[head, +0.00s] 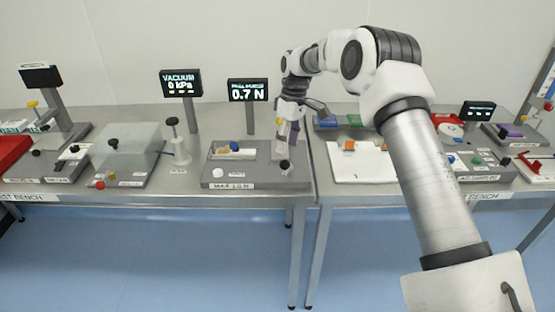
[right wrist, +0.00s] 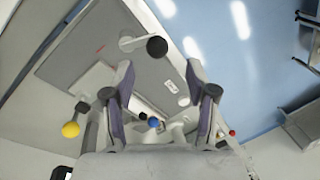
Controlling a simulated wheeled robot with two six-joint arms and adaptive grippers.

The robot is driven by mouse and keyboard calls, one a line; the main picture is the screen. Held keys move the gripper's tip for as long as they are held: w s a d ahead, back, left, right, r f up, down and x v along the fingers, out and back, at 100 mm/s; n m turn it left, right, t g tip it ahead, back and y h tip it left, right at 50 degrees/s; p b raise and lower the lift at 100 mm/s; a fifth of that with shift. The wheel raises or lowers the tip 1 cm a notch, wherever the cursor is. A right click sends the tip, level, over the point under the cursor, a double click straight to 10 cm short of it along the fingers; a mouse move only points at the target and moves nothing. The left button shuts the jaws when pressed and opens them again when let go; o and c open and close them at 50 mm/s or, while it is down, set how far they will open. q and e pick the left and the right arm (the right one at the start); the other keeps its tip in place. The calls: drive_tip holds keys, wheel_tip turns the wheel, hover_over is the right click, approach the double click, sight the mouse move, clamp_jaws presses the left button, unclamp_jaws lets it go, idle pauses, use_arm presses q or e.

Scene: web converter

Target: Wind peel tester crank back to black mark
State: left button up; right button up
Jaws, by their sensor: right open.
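The peel tester is a grey base (head: 240,180) labelled MAX 1.0 N, with a display (head: 248,91) behind it reading 0.7 N. Its crank has a black ball knob (head: 284,164) at the right of the base. In the right wrist view the black knob (right wrist: 157,46) sits on a short pale crank arm (right wrist: 136,43), just beyond the fingertips. My right gripper (head: 291,112) is above the tester's right end. In the wrist view it (right wrist: 160,76) is open and empty, apart from the knob. I cannot make out a black mark. My left gripper is not in view.
A yellow knob (head: 279,121) stands close to my right gripper. A white button (head: 217,173) is on the tester's front left. A vacuum station (head: 125,165) stands to the left, and a white tray (head: 360,170) lies on the right bench. A narrow gap separates the benches.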

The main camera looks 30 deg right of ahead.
sight(286, 162)
drive_tip(key=shift+w+d+f, duration=0.15)
drive_tip(key=shift+w+f, duration=0.5)
drive_tip(key=shift+f, duration=0.35)
drive_tip(key=s+f+p, duration=0.1)
drive_tip(key=s+a+f+p, duration=0.1)
drive_tip(key=f, duration=0.1)
drive_tip(key=shift+s+a+f, duration=0.1)
drive_tip(key=shift+f, duration=0.05)
drive_tip(key=shift+w+a+f, duration=0.1)
drive_tip(key=shift+w+f, duration=0.05)
drive_tip(key=shift+f, duration=0.45)
drive_tip(key=shift+w+f, duration=0.15)
drive_tip(key=shift+f, duration=0.4)
drive_tip(key=shift+w+f, duration=0.15)
drive_tip(key=shift+f, duration=0.05)
drive_tip(key=shift+r, duration=0.15)
drive_tip(key=shift+c, duration=1.4)
drive_tip(key=shift+s+r, duration=0.1)
drive_tip(key=shift+s, duration=0.15)
drive_tip(key=c, duration=0.5)
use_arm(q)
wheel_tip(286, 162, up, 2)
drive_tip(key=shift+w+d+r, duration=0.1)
use_arm(e)
clamp_jaws()
